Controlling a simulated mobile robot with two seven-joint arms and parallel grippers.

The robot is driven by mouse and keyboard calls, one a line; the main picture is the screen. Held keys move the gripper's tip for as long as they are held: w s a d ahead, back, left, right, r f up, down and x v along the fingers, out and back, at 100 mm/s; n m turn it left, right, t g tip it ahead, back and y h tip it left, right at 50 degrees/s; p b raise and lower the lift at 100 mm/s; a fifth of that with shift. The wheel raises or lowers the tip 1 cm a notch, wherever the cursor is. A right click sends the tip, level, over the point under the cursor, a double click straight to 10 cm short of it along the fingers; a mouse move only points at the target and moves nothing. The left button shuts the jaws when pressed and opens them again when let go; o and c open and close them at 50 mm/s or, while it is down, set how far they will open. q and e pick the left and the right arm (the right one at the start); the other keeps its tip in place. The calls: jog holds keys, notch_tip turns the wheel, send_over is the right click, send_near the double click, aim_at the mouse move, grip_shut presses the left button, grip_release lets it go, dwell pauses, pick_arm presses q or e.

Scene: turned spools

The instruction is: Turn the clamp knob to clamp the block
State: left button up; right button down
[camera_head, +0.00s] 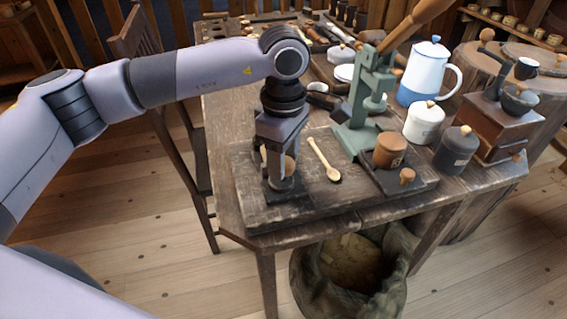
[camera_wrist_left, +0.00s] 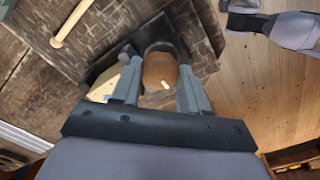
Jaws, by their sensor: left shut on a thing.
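My left gripper (camera_head: 279,168) points down at the front left of the workbench, closed around a rounded brown wooden knob (camera_head: 290,165). In the left wrist view the knob (camera_wrist_left: 159,71) sits between the two fingers (camera_wrist_left: 160,92), with a small pale mark on its face. The dark clamp (camera_head: 288,192) stands below and around the knob, partly hidden by the gripper. A pale wooden block (camera_wrist_left: 104,86) shows beside the left finger in the wrist view, partly covered. I cannot tell how tightly the clamp holds it.
A wooden spoon (camera_head: 324,160) lies just right of the clamp. A green lever press (camera_head: 362,110), a brown jar (camera_head: 389,150), a white canister (camera_head: 424,121), a dark canister (camera_head: 455,149) and a coffee grinder (camera_head: 498,130) stand further right. A sack (camera_head: 350,275) is on the floor.

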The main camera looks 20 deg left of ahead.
pick_arm(q)
jog(key=m+b, duration=0.2)
jog(key=m, duration=0.3)
jog(key=shift+r, duration=0.1)
dwell(0.4)
jog(key=o, duration=0.8)
jog(key=shift+c, duration=0.2)
jog(key=shift+r, duration=3.55)
jog(key=shift+s, duration=0.1)
